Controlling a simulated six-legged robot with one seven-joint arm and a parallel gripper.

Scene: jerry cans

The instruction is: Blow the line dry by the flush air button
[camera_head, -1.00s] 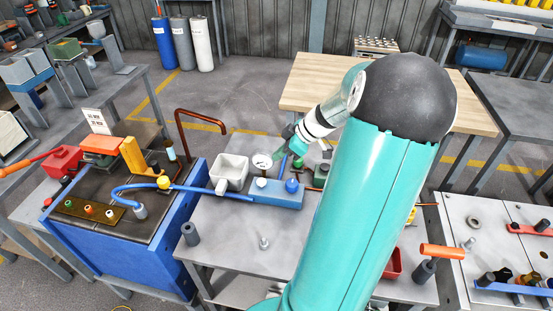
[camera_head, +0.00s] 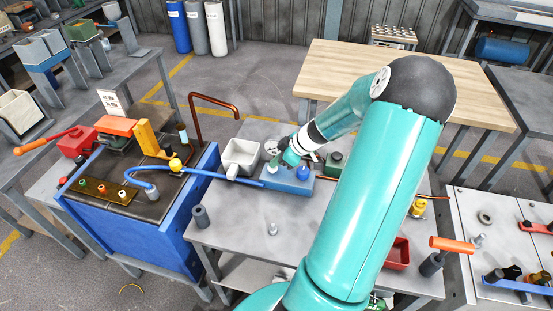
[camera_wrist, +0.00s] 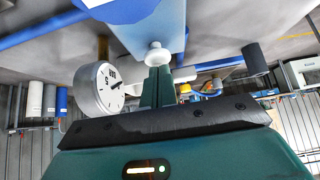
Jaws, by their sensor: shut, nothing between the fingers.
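A blue block (camera_head: 290,181) sits on the grey table with a blue hose running to its left end. A white mushroom-shaped button (camera_wrist: 157,55) stands out from the blue block (camera_wrist: 150,14); no label on it is readable. A round dial gauge (camera_wrist: 98,90) on a brass stem is beside it. My gripper (camera_head: 276,163) is over the block's left part, fingers shut and empty. In the wrist view its fingertips (camera_wrist: 158,72) are right at the white button; I cannot tell whether they touch. A blue knob (camera_head: 303,172) is to the right on the block.
A white funnel-like box (camera_head: 241,157) stands left of the block, near a copper pipe (camera_head: 214,101). A brass plate with several coloured buttons (camera_head: 104,191) lies on the blue-sided bench. A red tray (camera_head: 398,254) is at the right. The table's front is mostly clear.

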